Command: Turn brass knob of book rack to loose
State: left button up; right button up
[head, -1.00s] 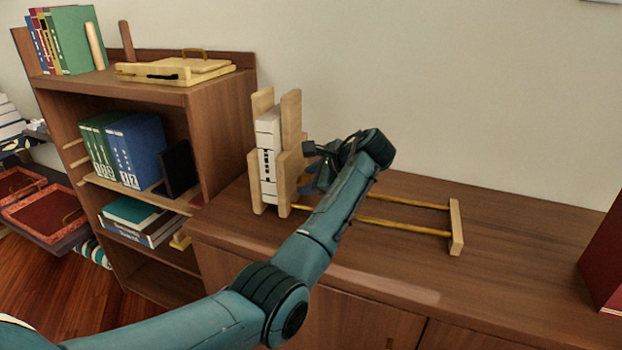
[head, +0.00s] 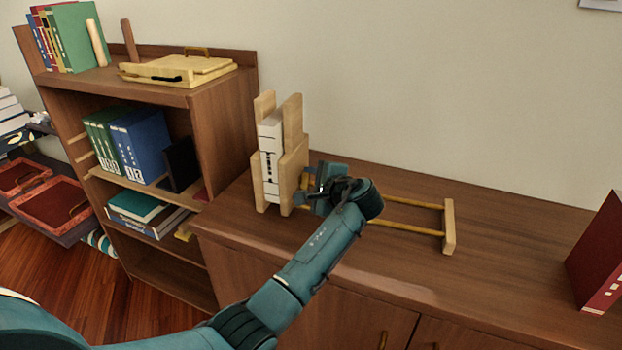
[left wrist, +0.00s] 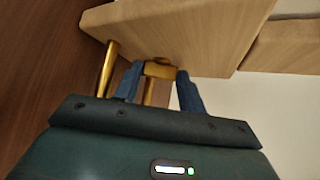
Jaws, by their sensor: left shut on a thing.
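The book rack (head: 293,172) stands on the cabinet top, with wooden uprights around a white book (head: 270,150) and two brass rods running right to a wooden end bar (head: 449,226). My left gripper (head: 312,190) is at the right face of the rack's right upright. In the left wrist view, the brass knob (left wrist: 159,70) sits against the wooden upright (left wrist: 190,30), between the blue fingers of my left gripper (left wrist: 158,85), which is shut on it. In the head view the knob is hidden by the gripper. My right gripper is not in view.
A brown shelf unit (head: 224,130) with binders and books stands on the left. A dark red book (head: 600,255) stands at the right end of the cabinet (head: 500,255). The cabinet top between rack and red book is mostly clear.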

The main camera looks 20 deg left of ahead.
pick_arm(q)
jog(key=shift+f+t, duration=0.1)
jog(key=shift+t, duration=0.2)
dwell(0.4)
jog(key=o, duration=1)
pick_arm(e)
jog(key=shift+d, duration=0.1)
pick_arm(q)
jog(key=shift+s, duration=0.1)
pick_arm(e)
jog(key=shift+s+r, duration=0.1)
